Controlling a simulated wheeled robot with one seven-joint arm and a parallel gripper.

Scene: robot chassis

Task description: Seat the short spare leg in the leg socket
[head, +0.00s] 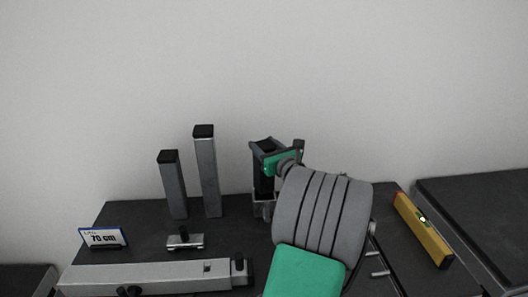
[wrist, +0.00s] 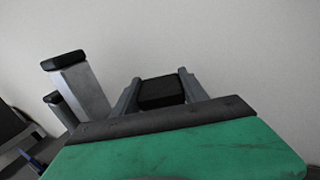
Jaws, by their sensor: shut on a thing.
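My gripper (head: 266,150) is at the centre of the head view, shut on a dark, black-capped leg (head: 264,187). In the wrist view its black cap (wrist: 161,92) sits between the two grey fingers. The leg looks upright. A grey metal bracket (head: 262,209), possibly the leg socket, shows at its lower end. My arm hides part of this area, and I cannot tell whether the leg is inside the bracket or just above it. Two other black-capped legs stand to the left, a shorter one (head: 172,187) and a taller one (head: 207,172).
A long metal beam (head: 150,278) lies in front. A yellow spirit level (head: 423,231) and several metal pins (head: 376,263) are on the right.

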